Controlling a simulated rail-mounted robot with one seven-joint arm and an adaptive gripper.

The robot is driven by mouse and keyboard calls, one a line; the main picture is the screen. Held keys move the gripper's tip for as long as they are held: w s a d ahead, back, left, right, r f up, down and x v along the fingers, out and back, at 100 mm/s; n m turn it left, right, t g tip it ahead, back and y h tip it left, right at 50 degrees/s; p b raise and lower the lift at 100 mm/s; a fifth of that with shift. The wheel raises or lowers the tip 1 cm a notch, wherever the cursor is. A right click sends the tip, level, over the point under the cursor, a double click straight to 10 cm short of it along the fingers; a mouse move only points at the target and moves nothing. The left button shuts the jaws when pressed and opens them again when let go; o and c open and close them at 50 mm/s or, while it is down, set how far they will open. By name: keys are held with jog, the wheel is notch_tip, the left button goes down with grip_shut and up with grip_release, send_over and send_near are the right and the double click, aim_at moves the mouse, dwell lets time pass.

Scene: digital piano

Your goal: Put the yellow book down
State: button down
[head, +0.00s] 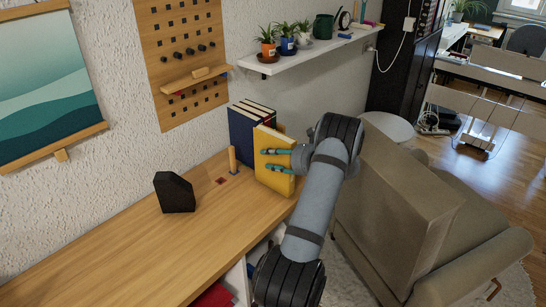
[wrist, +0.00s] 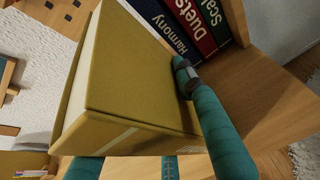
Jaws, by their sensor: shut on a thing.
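The yellow book (head: 272,140) is upright near the far right end of the wooden desktop in the head view, in front of a row of dark books. My gripper (head: 268,160) is shut on it, with teal fingers across its near face. In the wrist view the yellow book (wrist: 140,65) fills the left and middle, with teal fingers (wrist: 185,110) at its right side and lower edge. I cannot tell whether its bottom edge touches the desktop. Its right side is partly hidden by my wrist in the head view.
Books titled Harmony (wrist: 170,30), Duets (wrist: 190,22) and Scales (wrist: 215,15) stand beside it. A wooden peg (head: 232,160) is just left, a black angular box (head: 174,192) farther left. The wooden desktop (head: 110,240) is clear there. A wall shelf (head: 310,52) with plants hangs above; an armchair (head: 395,215) is right.

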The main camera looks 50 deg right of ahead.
jog(key=shift+f, duration=0.15)
jog(key=c, duration=1.2)
grip_release()
jog(key=shift+o, duration=0.2)
jog(key=b+v, duration=0.2)
jog(key=v, duration=1)
